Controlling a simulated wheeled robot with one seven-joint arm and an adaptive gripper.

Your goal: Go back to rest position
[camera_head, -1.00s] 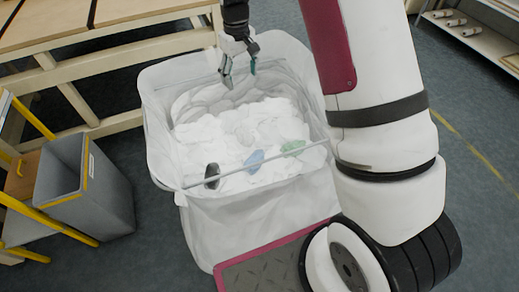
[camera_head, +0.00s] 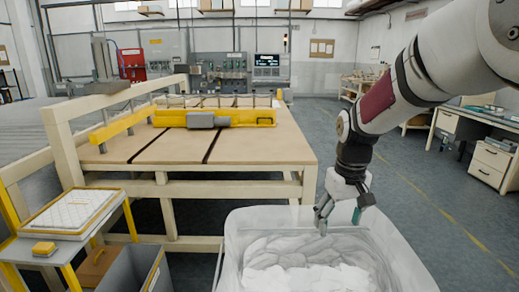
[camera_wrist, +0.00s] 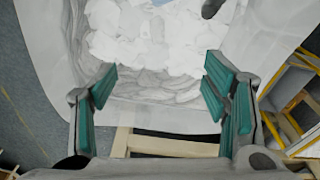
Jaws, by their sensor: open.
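My gripper (camera_head: 340,212) hangs from my arm above the white bin (camera_head: 243,250), fingers pointing down. In the wrist view, my gripper (camera_wrist: 160,100) has its green-padded fingers wide apart with nothing between them. The bin holds a heap of white wadding (camera_head: 305,275), which also shows in the wrist view (camera_wrist: 150,45) beyond the fingertips. A dark piece at the top edge of the wrist view lies on the wadding and is partly cut off. The front of the bin is outside the head view.
A large wooden table (camera_head: 210,150) with a yellow bar stands behind the bin at left. A small yellow-framed table (camera_head: 65,215) and a grey bin (camera_head: 130,270) are at lower left. A desk (camera_head: 490,135) stands at right. Open floor (camera_head: 420,200) lies right of the bin.

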